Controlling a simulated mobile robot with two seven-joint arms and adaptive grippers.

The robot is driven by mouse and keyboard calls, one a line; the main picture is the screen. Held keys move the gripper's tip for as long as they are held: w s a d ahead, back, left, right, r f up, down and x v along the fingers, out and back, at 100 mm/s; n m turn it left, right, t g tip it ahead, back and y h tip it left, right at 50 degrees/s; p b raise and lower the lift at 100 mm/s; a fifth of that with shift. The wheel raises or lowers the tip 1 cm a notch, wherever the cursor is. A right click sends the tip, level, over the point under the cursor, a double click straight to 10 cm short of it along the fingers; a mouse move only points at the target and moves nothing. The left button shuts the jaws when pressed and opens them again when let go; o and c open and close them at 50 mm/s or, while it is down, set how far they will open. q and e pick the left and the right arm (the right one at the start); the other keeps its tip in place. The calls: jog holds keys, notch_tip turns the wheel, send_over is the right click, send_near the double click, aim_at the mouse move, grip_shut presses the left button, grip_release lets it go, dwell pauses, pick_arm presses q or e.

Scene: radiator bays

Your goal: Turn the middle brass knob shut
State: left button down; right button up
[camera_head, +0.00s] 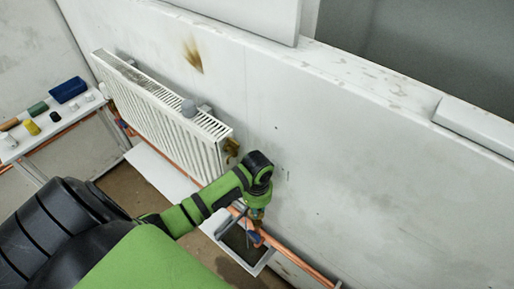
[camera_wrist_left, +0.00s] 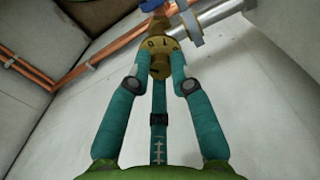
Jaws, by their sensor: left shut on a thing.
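My left gripper (camera_head: 257,213) is low at the wall, right of the radiator's end and above the copper pipes. In the left wrist view its two teal fingers (camera_wrist_left: 161,62) are shut on a round brass knob (camera_wrist_left: 159,47) with dark marks on its face. In the head view the gripper largely hides this knob. Another brass piece (camera_head: 232,147) sits at the radiator's right end, apart from the gripper. I cannot tell from these views how far the held knob is turned. My right gripper is not in view.
A white radiator (camera_head: 165,110) hangs on the wall. A blue handle (camera_head: 255,237) and copper pipes (camera_head: 300,268) lie just below my gripper. A grey pipe (camera_wrist_left: 222,20) joins beside the held knob. A white bench (camera_head: 50,125) with small items stands left. The wall at right is bare.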

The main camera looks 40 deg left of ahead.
pick_arm(q)
jog(key=m, duration=0.6)
jog(key=shift+m, duration=0.3)
dwell(0.5)
jog(key=c, duration=1.1)
grip_release()
notch_tip(320, 180, up, 12)
